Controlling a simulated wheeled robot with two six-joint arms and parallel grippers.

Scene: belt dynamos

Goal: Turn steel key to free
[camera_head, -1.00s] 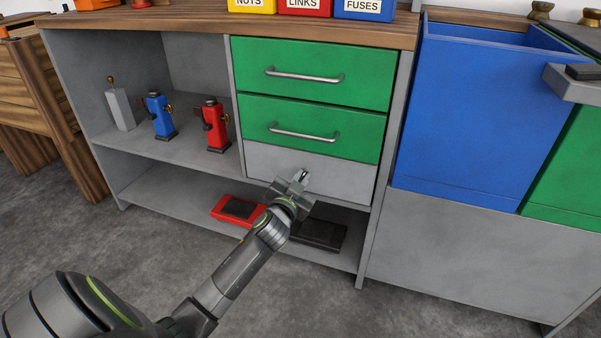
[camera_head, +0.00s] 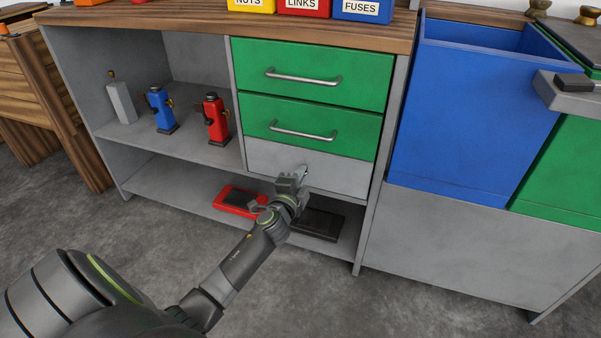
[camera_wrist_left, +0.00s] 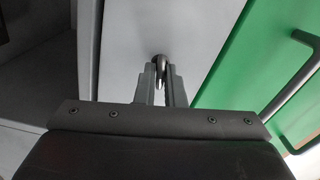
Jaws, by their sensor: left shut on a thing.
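The steel key (camera_wrist_left: 159,62) is a small shiny metal piece between my left gripper's fingertips in the left wrist view. Its bow shows just beyond the fingers; the rest is hidden. It sits at the plain grey panel (camera_head: 334,173) below the two green drawers. My left gripper (camera_head: 300,174) is shut on the key, close in front of this panel. It also shows in the left wrist view (camera_wrist_left: 160,72). My right gripper is not in view.
Green drawers (camera_head: 310,122) with bar handles are above the panel. A red device (camera_head: 232,200) and a dark one (camera_head: 325,222) lie on the low shelf. Blue (camera_head: 160,110) and red (camera_head: 214,118) gadgets stand at left. A blue bin (camera_head: 470,110) is at right.

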